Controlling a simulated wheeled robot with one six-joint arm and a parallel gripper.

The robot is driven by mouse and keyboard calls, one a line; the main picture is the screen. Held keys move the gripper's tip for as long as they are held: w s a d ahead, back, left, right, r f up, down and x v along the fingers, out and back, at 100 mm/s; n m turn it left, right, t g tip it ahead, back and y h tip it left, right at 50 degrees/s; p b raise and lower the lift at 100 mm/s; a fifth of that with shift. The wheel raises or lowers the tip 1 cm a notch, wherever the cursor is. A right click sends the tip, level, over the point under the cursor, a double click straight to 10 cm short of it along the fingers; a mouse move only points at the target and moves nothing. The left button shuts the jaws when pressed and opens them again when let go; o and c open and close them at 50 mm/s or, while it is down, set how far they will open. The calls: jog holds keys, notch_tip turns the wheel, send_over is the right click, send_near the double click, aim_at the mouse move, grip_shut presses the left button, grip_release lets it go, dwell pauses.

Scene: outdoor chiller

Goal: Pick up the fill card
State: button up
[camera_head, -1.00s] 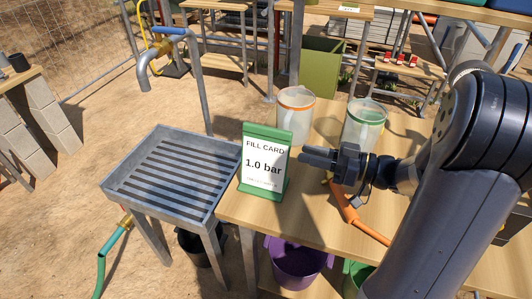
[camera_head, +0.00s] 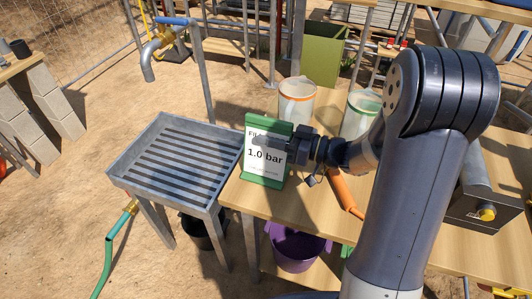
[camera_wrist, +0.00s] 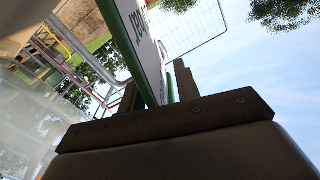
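The fill card (camera_head: 264,172), a white sheet reading 1.0 bar in a green stand, stands upright at the left end of the wooden table (camera_head: 310,215). My gripper (camera_head: 265,148) comes in from the right, with a finger in front of the card's face covering part of its heading. In the wrist view the card (camera_wrist: 146,45) runs edge-on between the two spread fingers of my gripper (camera_wrist: 156,85). A gap shows beside the card, so the fingers look open around it. The far finger is hidden in the head view.
Clear containers with an orange rim (camera_head: 297,100) and a green rim (camera_head: 361,115) stand just behind. An orange-handled tool (camera_head: 345,195) lies at the right. A slatted metal basin (camera_head: 170,165) under a blue-handled tap (camera_head: 172,22) is on the left. A purple bucket (camera_head: 295,250) sits below.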

jog(key=shift+c, duration=0.3)
grip_shut()
dwell(0.3)
